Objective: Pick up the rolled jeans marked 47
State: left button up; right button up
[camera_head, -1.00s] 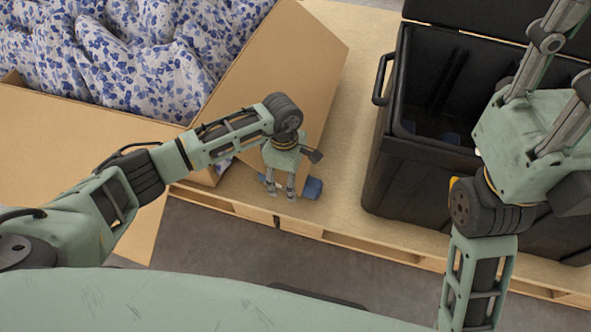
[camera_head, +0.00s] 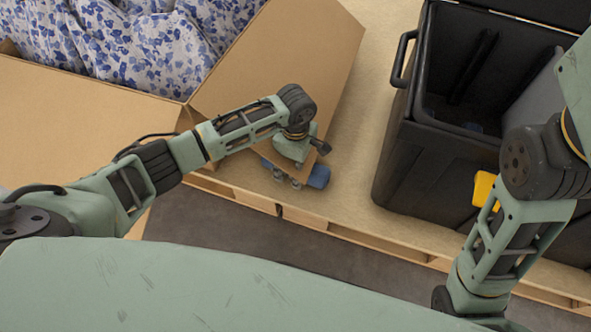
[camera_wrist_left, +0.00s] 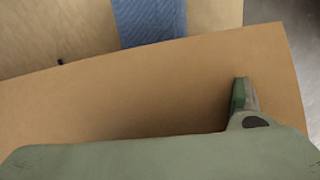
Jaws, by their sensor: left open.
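The rolled jeans (camera_head: 319,177) are a small blue denim roll on the pallet, beside the cardboard box. The left wrist view shows part of the denim (camera_wrist_left: 148,20) at the top, beyond a cardboard flap edge. No number 47 is readable. My left gripper (camera_head: 284,179) is open and points down at the roll's left side, partly covering it. I cannot tell whether it touches the roll. In the left wrist view one finger shows against the cardboard; the other is hidden. My right arm comes in at the right, but its gripper is out of view.
A cardboard box (camera_head: 275,65) holds several blue-and-white patterned bags (camera_head: 140,40); its open flap leans close to my left gripper. An open black bin (camera_head: 410,165) stands on the wooden pallet (camera_head: 350,185) to the right. Bare pallet lies between the jeans and the bin.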

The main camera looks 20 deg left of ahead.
pick_arm(q)
jog(key=shift+f, duration=0.2)
jog(key=shift+c, duration=0.4)
jog(key=c, duration=1.5)
